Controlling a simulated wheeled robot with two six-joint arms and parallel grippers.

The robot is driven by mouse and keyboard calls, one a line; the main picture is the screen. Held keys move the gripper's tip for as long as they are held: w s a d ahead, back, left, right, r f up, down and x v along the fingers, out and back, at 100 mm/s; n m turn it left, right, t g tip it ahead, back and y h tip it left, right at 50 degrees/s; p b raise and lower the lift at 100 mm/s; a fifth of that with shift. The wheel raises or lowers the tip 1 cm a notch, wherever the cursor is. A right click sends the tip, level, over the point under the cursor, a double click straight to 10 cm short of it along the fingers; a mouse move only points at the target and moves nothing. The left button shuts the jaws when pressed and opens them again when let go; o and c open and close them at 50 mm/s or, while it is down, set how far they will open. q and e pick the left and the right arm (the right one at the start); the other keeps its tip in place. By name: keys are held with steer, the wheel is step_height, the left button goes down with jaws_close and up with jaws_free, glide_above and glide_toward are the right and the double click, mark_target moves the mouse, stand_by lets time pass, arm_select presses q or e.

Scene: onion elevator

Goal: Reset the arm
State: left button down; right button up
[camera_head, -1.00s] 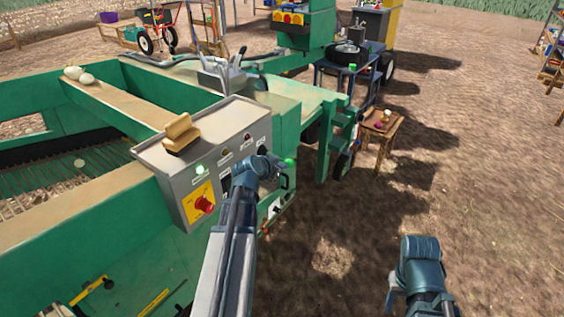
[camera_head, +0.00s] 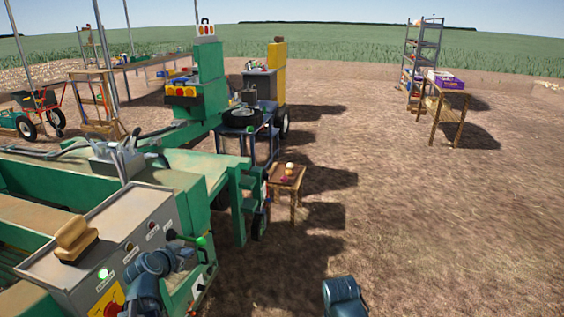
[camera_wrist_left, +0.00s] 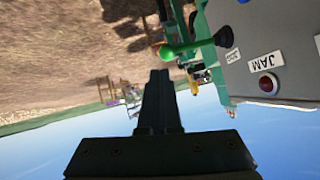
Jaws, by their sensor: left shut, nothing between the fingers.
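My left arm (camera_head: 150,270) reaches in beside the grey control box (camera_head: 85,255) on the green machine. My left gripper (camera_wrist_left: 159,74) is shut and empty in the left wrist view, its fingers clear of the box. In the head view its fingertips are hard to make out behind the wrist. A green-knobbed lever (camera_head: 201,241) stands close to it and also shows in the left wrist view (camera_wrist_left: 178,48). Part of my right arm (camera_head: 344,297) shows at the bottom edge; its gripper is out of frame.
The box carries a lit green button (camera_head: 103,273), a red knob (camera_head: 112,310) and a wooden brush (camera_head: 75,240) on top. A small wooden stool (camera_head: 286,178) with onions stands beyond. A shelf (camera_head: 420,62) and table (camera_head: 446,98) stand far right. The dirt ground right of the machine is open.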

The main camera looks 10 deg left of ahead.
arm_select(q)
steer(key=s+d+f+m+g+h, duration=0.1)
steer(key=s+d+f+g+h, duration=0.15)
steer(key=d, duration=0.85)
steer(key=s+d+f+m+g+h, duration=0.1)
steer(key=d+f+g, duration=0.25)
steer(key=d, duration=0.75)
steer(key=s+d+f+g+y, duration=0.3)
steer(key=s+d+g+y, duration=0.1)
steer(key=s+d, duration=0.8)
steer(key=shift+s+d+g+p, duration=0.15)
steer(key=shift+s+g+p, duration=0.2)
steer(key=shift+g, duration=0.45)
